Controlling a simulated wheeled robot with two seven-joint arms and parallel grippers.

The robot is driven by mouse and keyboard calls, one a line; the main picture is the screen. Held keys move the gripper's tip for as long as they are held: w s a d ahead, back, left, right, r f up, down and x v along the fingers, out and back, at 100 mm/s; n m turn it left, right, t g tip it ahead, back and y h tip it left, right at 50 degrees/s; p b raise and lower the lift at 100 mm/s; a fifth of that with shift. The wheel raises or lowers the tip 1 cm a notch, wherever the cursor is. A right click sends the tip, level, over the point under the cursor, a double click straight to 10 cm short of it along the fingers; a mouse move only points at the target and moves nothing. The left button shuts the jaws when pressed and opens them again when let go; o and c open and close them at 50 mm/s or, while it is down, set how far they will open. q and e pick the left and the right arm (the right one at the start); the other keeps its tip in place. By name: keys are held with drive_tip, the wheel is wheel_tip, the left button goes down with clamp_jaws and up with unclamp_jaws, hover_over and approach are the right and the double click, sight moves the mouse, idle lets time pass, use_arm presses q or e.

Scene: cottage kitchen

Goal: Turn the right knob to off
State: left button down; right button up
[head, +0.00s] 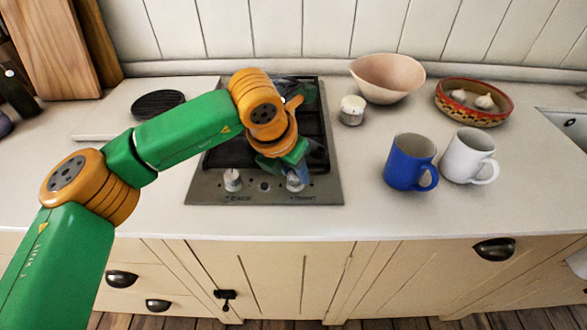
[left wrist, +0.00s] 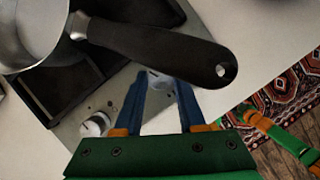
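The right knob (head: 296,182) is pale and sits on the front panel of the dark cooktop (head: 213,190), above a small printed label. My left gripper (head: 297,171) reaches down over it from above, its blue fingers on either side. In the left wrist view the gripper (left wrist: 160,82) shows its two fingers apart, with the right knob (left wrist: 156,80) between the tips, partly hidden by a black pan handle. I cannot tell whether the fingers touch it. The left knob (head: 232,180) stands clear, and also shows in the left wrist view (left wrist: 95,123). My right gripper is not in view.
A metal pan with a black handle (left wrist: 160,48) is on the cooktop, the handle reaching over the right knob area. A blue mug (head: 408,163) and a white mug (head: 466,157) stand to the right.

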use_arm(q)
drive_tip(key=shift+f+m+b, duration=0.1)
drive_tip(key=shift+m+b, duration=0.3)
drive_tip(key=shift+m, duration=0.3)
drive_tip(key=m+g+h, duration=0.1)
drive_tip(key=m, duration=0.2)
drive_tip(key=shift+w+a, duration=0.1)
drive_tip(key=c, duration=0.5)
unclamp_jaws()
drive_tip(key=v, duration=0.7)
drive_tip(key=shift+b, duration=0.35)
drive_tip(key=shift+a, duration=0.15)
